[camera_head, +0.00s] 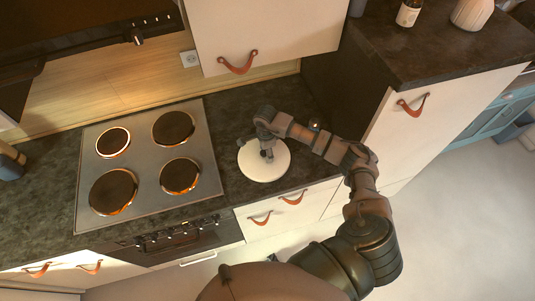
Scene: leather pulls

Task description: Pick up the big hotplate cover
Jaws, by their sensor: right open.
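The big hotplate cover (264,173) is a round, pale disc lying flat on the dark counter, to the right of the stove. My right gripper (267,153) is over the middle of the cover, pointing down, with its fingers open. The gripper hides the centre of the cover, so I cannot tell whether it touches the cover or whether there is a knob between the fingers. My left gripper is not in view.
The stove (146,158) has several bare round hotplates. A white wall cabinet (270,25) hangs behind the counter. A tall cabinet with a dark top (435,45) stands to the right, carrying a bottle (408,14) and a pale vase (470,13).

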